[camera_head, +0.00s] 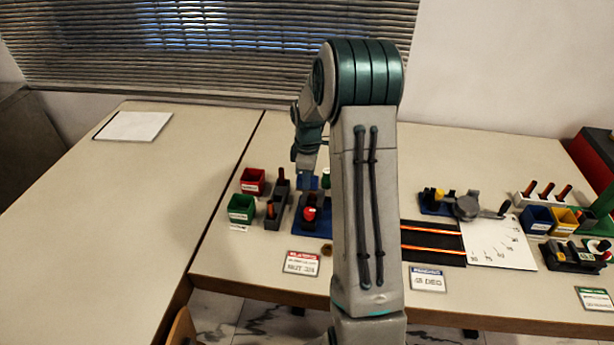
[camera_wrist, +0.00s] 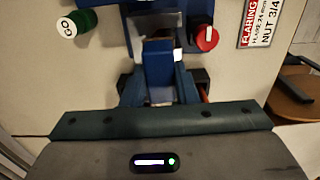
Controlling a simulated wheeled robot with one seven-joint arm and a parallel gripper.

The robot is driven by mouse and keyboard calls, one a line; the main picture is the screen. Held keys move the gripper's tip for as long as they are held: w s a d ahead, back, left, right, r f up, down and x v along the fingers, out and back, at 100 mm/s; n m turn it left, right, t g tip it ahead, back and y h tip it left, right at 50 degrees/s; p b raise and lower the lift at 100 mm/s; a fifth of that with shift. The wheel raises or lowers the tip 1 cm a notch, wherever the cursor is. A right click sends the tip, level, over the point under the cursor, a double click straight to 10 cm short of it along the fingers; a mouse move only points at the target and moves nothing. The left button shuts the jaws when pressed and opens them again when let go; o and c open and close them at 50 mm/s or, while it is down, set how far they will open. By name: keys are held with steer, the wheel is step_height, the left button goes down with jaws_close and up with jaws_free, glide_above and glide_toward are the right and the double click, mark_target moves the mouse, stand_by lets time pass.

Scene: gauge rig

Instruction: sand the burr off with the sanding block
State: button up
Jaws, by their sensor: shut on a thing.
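My gripper (camera_head: 307,182) is over the left part of the bench, just above a blue fixture (camera_head: 325,222). In the wrist view my gripper (camera_wrist: 160,88) is shut on a blue block (camera_wrist: 158,66), which looks like the sanding block. A brownish strip shows at the block's far end, close to the fixture; I cannot tell whether they touch. A red-capped piece (camera_wrist: 205,38) is to the right of the block and also shows in the head view (camera_head: 309,213). A green piece marked GO (camera_wrist: 75,22) is to the left. I cannot make out the burr.
Red (camera_head: 252,181) and green (camera_head: 241,208) bins and a dark tool rack (camera_head: 275,213) stand left of the fixture. A sign (camera_head: 302,263) is at the front edge. A black mat (camera_head: 432,241) and other stations lie right of my arm, which hides the bench middle.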

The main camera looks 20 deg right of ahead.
steer(key=shift+s+d+f, duration=0.2)
steer(key=shift+s+d, duration=0.8)
steer(key=shift+d, duration=0.3)
steer(key=shift+w+a, duration=0.5)
steer(key=shift+a, duration=0.25)
steer(key=shift+w+a, duration=0.5)
steer(key=shift+a, duration=0.25)
steer(key=shift+s+d, duration=0.1)
steer(key=shift+s+d+f, duration=0.1)
steer(key=shift+s+d, duration=0.4)
steer(key=shift+d, duration=0.25)
